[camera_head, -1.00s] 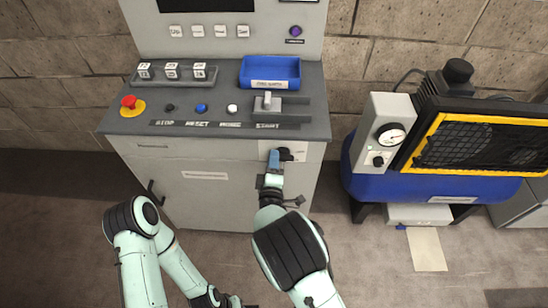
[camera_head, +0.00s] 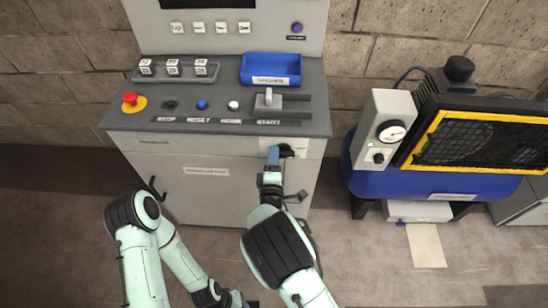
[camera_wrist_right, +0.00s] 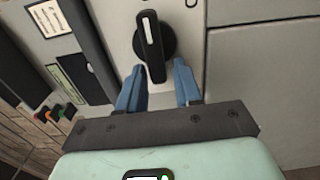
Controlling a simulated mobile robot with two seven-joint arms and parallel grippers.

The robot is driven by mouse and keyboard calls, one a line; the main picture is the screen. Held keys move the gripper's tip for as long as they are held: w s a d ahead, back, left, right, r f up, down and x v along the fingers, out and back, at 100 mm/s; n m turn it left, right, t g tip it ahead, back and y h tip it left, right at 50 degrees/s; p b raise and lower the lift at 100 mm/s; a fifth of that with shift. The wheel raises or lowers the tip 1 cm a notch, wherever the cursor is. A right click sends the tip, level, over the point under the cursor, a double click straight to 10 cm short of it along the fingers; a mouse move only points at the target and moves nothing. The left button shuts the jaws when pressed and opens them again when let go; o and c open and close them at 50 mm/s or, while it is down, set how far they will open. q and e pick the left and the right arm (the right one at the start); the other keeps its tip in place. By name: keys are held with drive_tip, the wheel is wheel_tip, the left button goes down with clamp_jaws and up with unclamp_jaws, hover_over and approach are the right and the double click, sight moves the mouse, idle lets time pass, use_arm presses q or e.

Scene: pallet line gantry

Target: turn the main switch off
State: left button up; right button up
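The main switch is a black rotary knob (camera_wrist_right: 153,45) with a white line on its handle, on a pale plate on the front of the grey cabinet. In the head view the knob (camera_head: 287,151) is partly hidden by my right gripper (camera_head: 273,160). In the right wrist view my right gripper (camera_wrist_right: 159,85) is open, with its two blue fingers apart. The lower end of the handle points into the gap between the fingertips, nearer the left finger. I cannot tell whether they touch. My left gripper (camera_head: 238,300) is low at the bottom edge, and its fingers are not clear.
The cabinet's sloped desk (camera_head: 215,117) carries a red emergency button (camera_head: 130,98), small buttons, a lever (camera_head: 268,98) and a blue tray (camera_head: 270,71). A blue compressor (camera_head: 430,183) stands to the right. Open floor lies before the cabinet.

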drive_tip(key=shift+o, duration=0.3)
use_arm(q)
drive_tip(key=shift+s+f+b, duration=0.15)
drive_tip(key=shift+f+b, duration=0.35)
drive_tip(key=shift+b, duration=0.05)
use_arm(e)
drive_tip(key=s, duration=1.3)
drive_tip(key=shift+s, duration=0.2)
drive_tip(key=s+d+f+m+g+h+p, duration=0.1)
drive_tip(key=s+d+f+m+g, duration=0.1)
drive_tip(key=d+f+m+g, duration=0.5)
drive_tip(key=s+d+f+m+g+p, duration=0.1)
drive_tip(key=s+d+f+m+g, duration=0.3)
drive_tip(key=f, duration=0.8)
use_arm(q)
wheel_tip(320, 180, up, 6)
drive_tip(key=w+p, duration=0.2)
drive_tip(key=p, duration=0.1)
drive_tip(key=shift+w+f, duration=0.15)
drive_tip(key=shift+f, duration=0.05)
use_arm(e)
drive_tip(key=s+d+f+m+g+y, duration=0.2)
drive_tip(key=s+f+m+g, duration=0.1)
drive_tip(key=s, duration=0.6)
drive_tip(key=s+d+f+m+g+y, duration=0.2)
drive_tip(key=s+m+g, duration=0.3)
drive_tip(key=s+m, duration=0.3)
drive_tip(key=shift+s+f+y, duration=0.3)
drive_tip(key=shift+s+f, duration=0.1)
drive_tip(key=shift+s, duration=0.1)
